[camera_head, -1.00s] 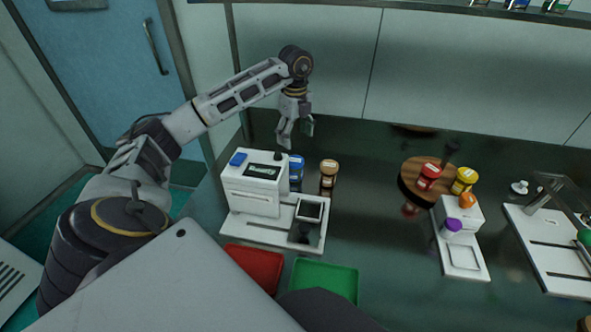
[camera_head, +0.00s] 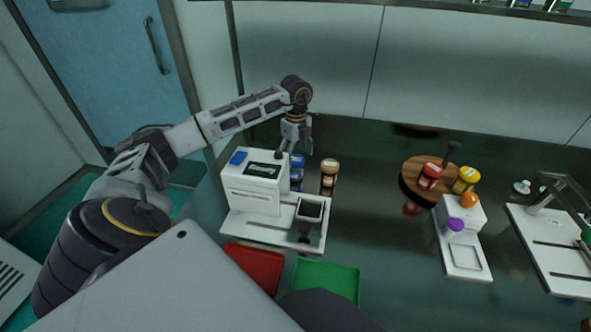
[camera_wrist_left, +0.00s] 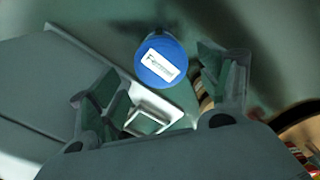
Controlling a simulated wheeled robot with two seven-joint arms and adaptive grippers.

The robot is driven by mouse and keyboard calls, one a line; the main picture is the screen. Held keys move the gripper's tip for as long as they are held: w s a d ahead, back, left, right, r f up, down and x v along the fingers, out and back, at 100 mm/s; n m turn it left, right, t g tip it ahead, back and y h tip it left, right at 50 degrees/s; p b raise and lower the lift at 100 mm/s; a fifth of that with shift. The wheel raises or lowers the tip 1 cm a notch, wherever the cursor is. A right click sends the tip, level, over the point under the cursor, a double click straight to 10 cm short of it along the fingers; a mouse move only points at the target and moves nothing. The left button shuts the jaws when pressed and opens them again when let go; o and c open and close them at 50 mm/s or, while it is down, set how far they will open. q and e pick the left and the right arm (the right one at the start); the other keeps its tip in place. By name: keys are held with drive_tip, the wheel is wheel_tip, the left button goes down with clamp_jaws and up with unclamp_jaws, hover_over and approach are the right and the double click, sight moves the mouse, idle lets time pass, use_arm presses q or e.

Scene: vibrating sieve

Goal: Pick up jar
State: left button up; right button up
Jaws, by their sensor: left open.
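A jar with a blue lid (camera_head: 297,160) stands behind the white sieve machine, beside a jar with a brown lid (camera_head: 329,166). My left gripper (camera_head: 294,143) is open and points down just above the blue-lidded jar. In the left wrist view, the round blue lid (camera_wrist_left: 161,60) with a white label shows beyond and between the open fingers of the left gripper (camera_wrist_left: 160,85). The fingers appear apart from the jar. The jar's lower body is partly hidden behind the machine. My right gripper is not in view.
The white machine (camera_head: 252,183) stands close in front of the jar. A red tray (camera_head: 254,268) and a green tray (camera_head: 326,279) lie nearer. Red and yellow jars on a round wooden board (camera_head: 412,181) stand to the right. The dark counter between is clear.

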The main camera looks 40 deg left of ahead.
sight(296, 159)
use_arm(q)
drive_tip(key=shift+f, duration=0.1)
idle(0.3)
drive_tip(key=shift+w+a+f, duration=0.1)
drive_tip(key=shift+f, duration=1.25)
drive_tip(key=shift+w+a+f, duration=0.1)
drive_tip(key=shift+f, duration=1.2)
drive_tip(key=c, duration=1.2)
